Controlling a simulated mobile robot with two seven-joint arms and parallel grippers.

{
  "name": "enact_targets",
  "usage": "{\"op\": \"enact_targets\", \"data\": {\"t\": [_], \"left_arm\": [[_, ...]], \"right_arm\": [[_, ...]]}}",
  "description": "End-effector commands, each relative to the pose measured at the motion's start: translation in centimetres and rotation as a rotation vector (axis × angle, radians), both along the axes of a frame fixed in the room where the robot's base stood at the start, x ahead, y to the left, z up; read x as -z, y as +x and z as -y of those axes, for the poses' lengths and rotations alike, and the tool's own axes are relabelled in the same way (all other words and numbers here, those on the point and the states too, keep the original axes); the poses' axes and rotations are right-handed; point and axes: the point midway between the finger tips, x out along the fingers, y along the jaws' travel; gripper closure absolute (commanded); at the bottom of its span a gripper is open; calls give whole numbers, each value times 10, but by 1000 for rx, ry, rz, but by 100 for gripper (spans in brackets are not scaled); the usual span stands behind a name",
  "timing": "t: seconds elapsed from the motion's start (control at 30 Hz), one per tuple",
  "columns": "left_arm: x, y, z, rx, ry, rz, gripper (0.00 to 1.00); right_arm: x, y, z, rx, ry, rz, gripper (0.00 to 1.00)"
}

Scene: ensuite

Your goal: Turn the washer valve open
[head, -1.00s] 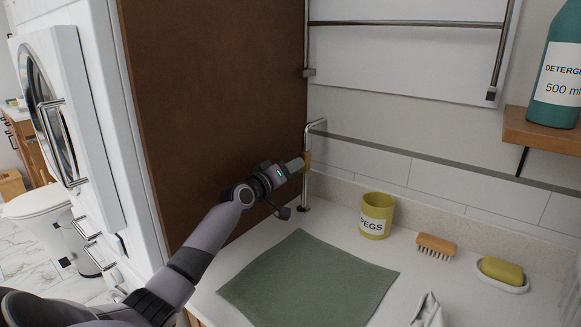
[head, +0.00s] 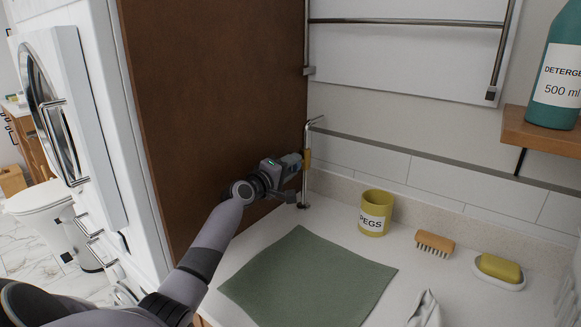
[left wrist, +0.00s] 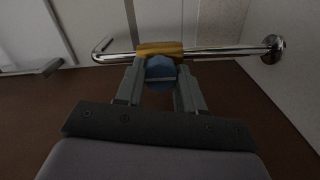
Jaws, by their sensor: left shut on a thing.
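The washer valve is a brass body (head: 308,160) on an upright chrome pipe (head: 304,185) beside the brown panel. In the left wrist view the brass body (left wrist: 158,48) sits on the pipe, with a blue faceted knob (left wrist: 160,73) in front of it. A pale line crosses the knob. My left gripper (head: 298,161) is at the valve, and its fingers (left wrist: 160,80) are shut on the knob, one on each side. In the head view the fingers hide the knob. My right gripper is not in view.
The counter holds a green cloth (head: 306,278), a yellow pegs cup (head: 375,214), a brush (head: 434,243) and a soap dish (head: 499,282). The brown panel (head: 215,100) stands close along my left arm. A shelf (head: 540,133) with detergent (head: 556,80) is at the right.

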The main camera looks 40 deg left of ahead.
Motion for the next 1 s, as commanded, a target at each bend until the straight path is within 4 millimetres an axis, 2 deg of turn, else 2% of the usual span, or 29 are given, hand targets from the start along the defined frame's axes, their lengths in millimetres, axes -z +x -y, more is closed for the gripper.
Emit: {"op": "enact_targets", "data": {"t": [0.4, 0.43, 0.5, 0.83, 1.0], "left_arm": [[2, 0, 1, 2, -12, -1, 92], [2, 0, 1, 2, -12, -1, 52], [2, 0, 1, 2, -11, -1, 36], [1, -1, 1, 1, -8, 1, 36], [2, -13, 2, 1, -7, 0, 36]], "right_arm": [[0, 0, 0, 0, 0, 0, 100], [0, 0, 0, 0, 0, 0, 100], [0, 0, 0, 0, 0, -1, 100], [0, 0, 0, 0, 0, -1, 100], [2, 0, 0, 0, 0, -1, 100]]}}
